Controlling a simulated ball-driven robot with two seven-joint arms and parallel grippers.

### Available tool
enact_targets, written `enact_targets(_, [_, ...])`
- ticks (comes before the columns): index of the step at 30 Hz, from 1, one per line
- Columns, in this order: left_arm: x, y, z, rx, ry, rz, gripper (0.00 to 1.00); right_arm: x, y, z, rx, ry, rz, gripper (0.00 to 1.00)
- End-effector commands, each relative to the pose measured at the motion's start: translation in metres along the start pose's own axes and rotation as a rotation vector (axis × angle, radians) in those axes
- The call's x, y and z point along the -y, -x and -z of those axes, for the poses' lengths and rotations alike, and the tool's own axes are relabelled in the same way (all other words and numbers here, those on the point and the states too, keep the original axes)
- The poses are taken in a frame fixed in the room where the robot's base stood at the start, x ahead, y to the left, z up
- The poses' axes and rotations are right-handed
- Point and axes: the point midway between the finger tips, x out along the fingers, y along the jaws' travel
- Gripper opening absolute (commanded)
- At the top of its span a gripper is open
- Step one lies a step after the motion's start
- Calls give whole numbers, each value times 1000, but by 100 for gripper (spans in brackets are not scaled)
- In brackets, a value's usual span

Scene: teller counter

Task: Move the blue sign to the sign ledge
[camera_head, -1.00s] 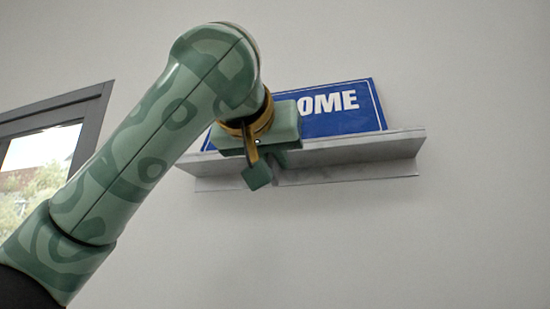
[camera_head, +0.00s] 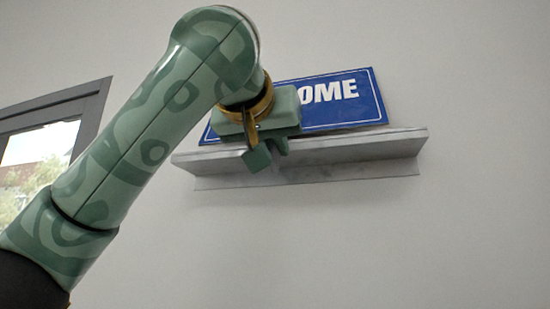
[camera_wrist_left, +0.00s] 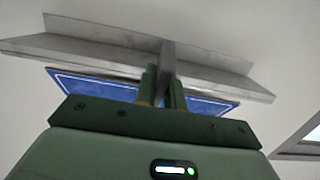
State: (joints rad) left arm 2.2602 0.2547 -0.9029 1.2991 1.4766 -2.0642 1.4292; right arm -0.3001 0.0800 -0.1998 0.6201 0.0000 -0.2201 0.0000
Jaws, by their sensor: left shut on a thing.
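The blue sign (camera_head: 345,105) carries white letters, of which "OME" can be read. My arm and gripper hide its left part. It appears tilted, just above the grey sign ledge (camera_head: 360,150) on the wall. I cannot tell whether its lower edge touches the ledge. My left gripper (camera_head: 265,157) is shut on the sign at its lower middle, in front of the ledge. In the left wrist view, the sign (camera_wrist_left: 95,87) spreads to both sides behind the fingers (camera_wrist_left: 165,82), with the ledge (camera_wrist_left: 90,48) beyond it. My right gripper is not in view.
A dark-framed window (camera_head: 85,105) is at the left of the head view, partly behind my arm. A pale frame (camera_wrist_left: 300,145) shows at the right of the wrist view. The wall around the ledge is bare.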

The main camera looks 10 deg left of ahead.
Motion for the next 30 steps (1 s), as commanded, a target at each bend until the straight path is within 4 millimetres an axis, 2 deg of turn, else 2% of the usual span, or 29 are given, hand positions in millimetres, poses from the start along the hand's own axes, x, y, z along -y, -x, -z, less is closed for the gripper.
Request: enact_targets(30, [0, 72, 4, -2, 1, -1, 0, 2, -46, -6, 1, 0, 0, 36])
